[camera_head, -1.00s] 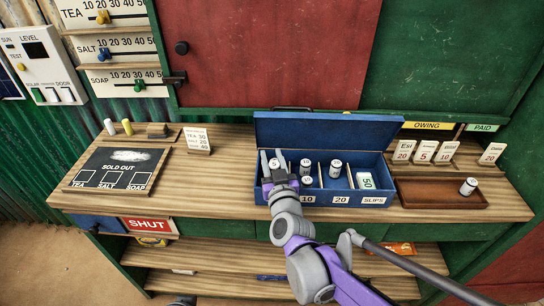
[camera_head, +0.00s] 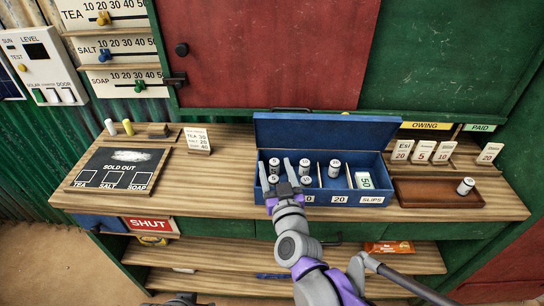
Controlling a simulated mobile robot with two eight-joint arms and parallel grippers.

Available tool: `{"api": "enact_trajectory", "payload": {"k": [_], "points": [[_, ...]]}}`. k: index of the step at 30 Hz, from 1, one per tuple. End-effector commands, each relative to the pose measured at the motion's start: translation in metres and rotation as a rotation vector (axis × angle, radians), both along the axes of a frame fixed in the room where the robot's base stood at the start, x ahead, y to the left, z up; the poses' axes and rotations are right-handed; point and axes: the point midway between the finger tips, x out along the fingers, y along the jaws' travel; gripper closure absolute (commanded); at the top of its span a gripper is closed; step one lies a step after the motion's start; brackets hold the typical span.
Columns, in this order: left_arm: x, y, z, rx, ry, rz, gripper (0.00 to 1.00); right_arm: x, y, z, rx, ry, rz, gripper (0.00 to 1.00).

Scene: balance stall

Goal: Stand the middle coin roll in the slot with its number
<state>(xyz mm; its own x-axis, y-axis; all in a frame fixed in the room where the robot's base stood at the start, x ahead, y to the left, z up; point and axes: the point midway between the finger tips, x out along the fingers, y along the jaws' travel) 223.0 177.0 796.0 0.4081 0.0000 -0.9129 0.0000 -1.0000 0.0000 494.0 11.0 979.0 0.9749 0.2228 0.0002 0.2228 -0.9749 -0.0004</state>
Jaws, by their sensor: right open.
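The blue box (camera_head: 390,135) stands open on the counter, with dividers and front labels. My right gripper (camera_head: 275,166) is open over its leftmost compartment, one finger on each side of the white coin rolls there. A near roll (camera_head: 273,179) stands upright between the fingers, with another roll (camera_head: 274,162) behind it. Two rolls stand in the compartment to the right, a far one (camera_head: 305,165) and a near one (camera_head: 305,181). One roll (camera_head: 334,167) stands in the compartment marked 20. Another roll (camera_head: 466,186) is on the brown tray (camera_head: 425,199). My wrist hides the leftmost label.
A green-and-white slip bundle (camera_head: 364,181) is in the box's right compartment. Price cards (camera_head: 422,151) stand behind the tray. A slate (camera_head: 150,160) and a small card (camera_head: 197,140) are to the left.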

Motion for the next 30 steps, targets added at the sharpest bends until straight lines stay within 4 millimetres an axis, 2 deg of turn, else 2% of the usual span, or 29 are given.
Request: {"api": "enact_trajectory", "payload": {"k": [3,9,13,22,26,29,30], "points": [[0.000,0.000,0.004,0.000,-0.001,0.000,0.50,-0.027,-0.006,0.001,0.001,0.000,0.002,0.34],[0.000,0.000,0.007,0.000,-0.002,0.000,0.50,-0.057,-0.013,0.001,0.001,0.000,0.001,0.34],[0.000,0.000,0.008,0.000,-0.003,0.000,0.50,-0.066,-0.015,0.000,-0.001,0.000,0.000,0.34],[0.000,0.000,0.008,0.000,-0.003,0.000,0.50,-0.071,-0.018,-0.004,-0.007,0.027,0.025,0.34],[0.000,0.000,0.008,0.000,-0.003,0.000,0.50,-0.089,-0.030,-0.027,-0.037,0.166,0.105,0.34],[0.000,0.000,0.008,0.000,-0.003,0.000,0.50,-0.118,-0.054,-0.065,-0.074,0.376,0.139,0.34],[0.000,0.000,0.008,0.000,-0.003,0.000,0.50,-0.134,-0.068,-0.082,-0.088,0.474,0.133,0.34]]}}
